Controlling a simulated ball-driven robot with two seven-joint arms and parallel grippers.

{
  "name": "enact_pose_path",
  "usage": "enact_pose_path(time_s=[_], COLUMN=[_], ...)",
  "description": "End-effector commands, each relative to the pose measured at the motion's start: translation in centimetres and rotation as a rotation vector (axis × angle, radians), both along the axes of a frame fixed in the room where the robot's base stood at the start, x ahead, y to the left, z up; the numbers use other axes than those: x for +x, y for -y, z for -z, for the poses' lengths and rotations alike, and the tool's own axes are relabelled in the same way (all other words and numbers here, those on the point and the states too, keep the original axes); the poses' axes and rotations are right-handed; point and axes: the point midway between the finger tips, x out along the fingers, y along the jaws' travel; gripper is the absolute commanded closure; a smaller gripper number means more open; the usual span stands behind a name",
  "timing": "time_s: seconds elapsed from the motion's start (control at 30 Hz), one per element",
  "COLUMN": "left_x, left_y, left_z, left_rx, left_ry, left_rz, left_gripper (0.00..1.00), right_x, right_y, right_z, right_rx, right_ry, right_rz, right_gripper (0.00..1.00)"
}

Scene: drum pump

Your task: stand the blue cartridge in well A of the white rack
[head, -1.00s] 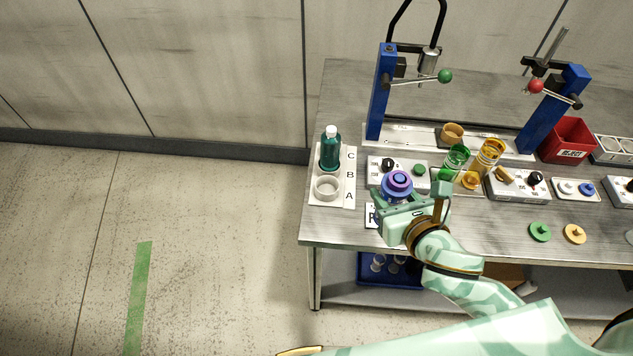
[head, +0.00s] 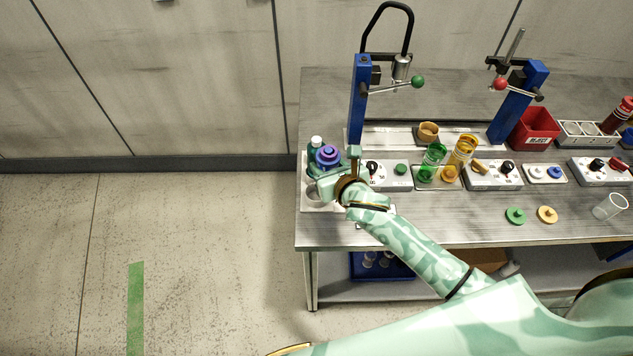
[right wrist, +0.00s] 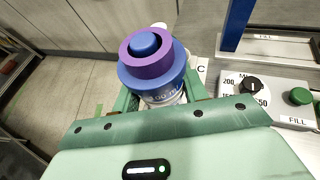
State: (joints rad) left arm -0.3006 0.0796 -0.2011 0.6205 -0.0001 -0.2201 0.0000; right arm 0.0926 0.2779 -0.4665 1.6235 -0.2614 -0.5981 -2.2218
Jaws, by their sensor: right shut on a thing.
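The blue cartridge (head: 328,155) has a blue top with a purple ring; it also shows in the right wrist view (right wrist: 150,72). My right gripper (head: 330,173) is shut on it and holds it upright over the white rack (head: 306,203) at the table's left end. In the right wrist view, the fingers (right wrist: 160,98) clasp its clear body. A teal bottle with a white cap (head: 316,142) stands in the rack, just behind the cartridge. A pale empty well (head: 314,194) shows partly beside my gripper. Most of the rack is hidden. My left gripper is not in view.
A dial box with a green button (head: 400,169) stands just right of the rack. Behind it rises a blue press column (head: 359,100) with a green-knobbed lever. Green (head: 432,155) and amber (head: 464,150) cylinders stand further right. The table's front strip is largely clear.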

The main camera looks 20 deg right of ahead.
Motion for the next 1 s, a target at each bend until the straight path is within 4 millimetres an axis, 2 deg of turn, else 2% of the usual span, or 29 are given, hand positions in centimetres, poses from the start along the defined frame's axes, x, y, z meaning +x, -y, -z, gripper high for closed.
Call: enact_pose_path(time_s=[0.03, 0.1, 0.3, 0.4, 0.5, 0.9, 0.93, 1.0], left_x=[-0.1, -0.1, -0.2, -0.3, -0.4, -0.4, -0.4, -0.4], left_y=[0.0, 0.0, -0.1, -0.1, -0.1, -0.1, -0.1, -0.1], left_z=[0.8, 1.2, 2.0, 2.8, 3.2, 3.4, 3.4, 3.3], left_rx=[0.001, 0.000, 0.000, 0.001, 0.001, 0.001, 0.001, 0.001], left_ry=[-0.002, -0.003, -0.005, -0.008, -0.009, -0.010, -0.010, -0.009], left_rz=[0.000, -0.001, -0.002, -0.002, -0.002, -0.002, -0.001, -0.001], left_gripper=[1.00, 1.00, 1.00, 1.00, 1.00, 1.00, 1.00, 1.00], right_x=[0.5, 0.9, 1.6, 1.5, 1.5, 1.6, 1.5, 1.5], right_y=[-0.7, -1.2, -2.3, -2.4, -2.3, -2.3, -2.3, -2.3], right_z=[1.1, 1.9, 3.4, 5.2, 6.3, 6.6, 6.6, 6.6], right_rx=[0.005, 0.004, 0.003, 0.005, 0.003, 0.001, 0.002, 0.002], right_ry=[0.000, 0.001, 0.002, -0.002, 0.000, 0.003, 0.002, 0.002], right_rz=[0.001, 0.002, 0.000, 0.001, 0.000, -0.001, -0.001, -0.001], right_gripper=[0.83, 0.83, 0.83, 0.83, 0.83, 0.83, 0.54, 0.35])
